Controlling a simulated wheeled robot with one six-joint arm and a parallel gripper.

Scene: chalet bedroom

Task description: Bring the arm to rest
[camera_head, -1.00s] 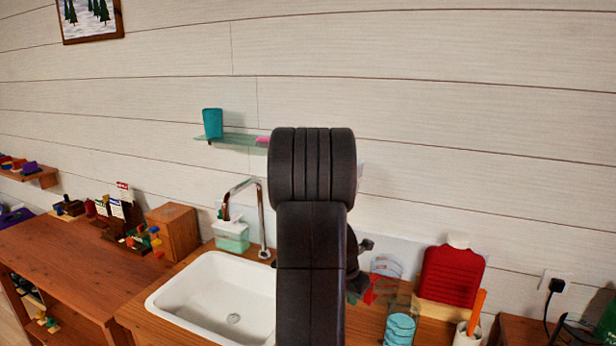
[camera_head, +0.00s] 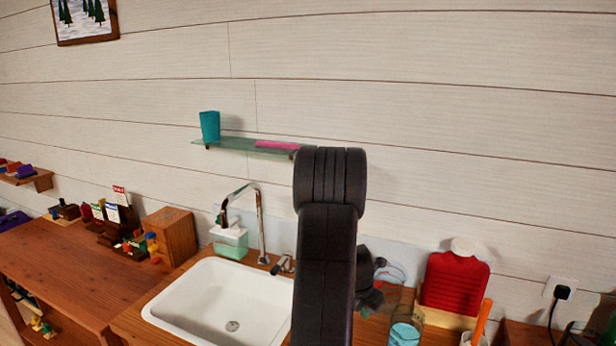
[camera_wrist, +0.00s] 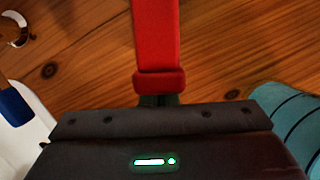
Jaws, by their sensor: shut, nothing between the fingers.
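My arm stands upright in the head view and hides part of the counter behind it. My gripper's dark body shows partly behind the arm there, low over the counter, and its fingers are hard to make out. In the wrist view my gripper (camera_wrist: 157,40) points over the wooden counter (camera_wrist: 225,50). Its red fingers are together as one strip with nothing held between them. A green light glows on its dark body.
A white sink (camera_head: 215,300) with a tap (camera_head: 260,225) lies left of the arm. A teal striped cylinder (camera_wrist: 290,115) is close by the gripper's right side. A glass (camera_head: 405,332) and a red hot-water bottle (camera_head: 455,283) stand to the right. A shelf (camera_head: 235,146) is above.

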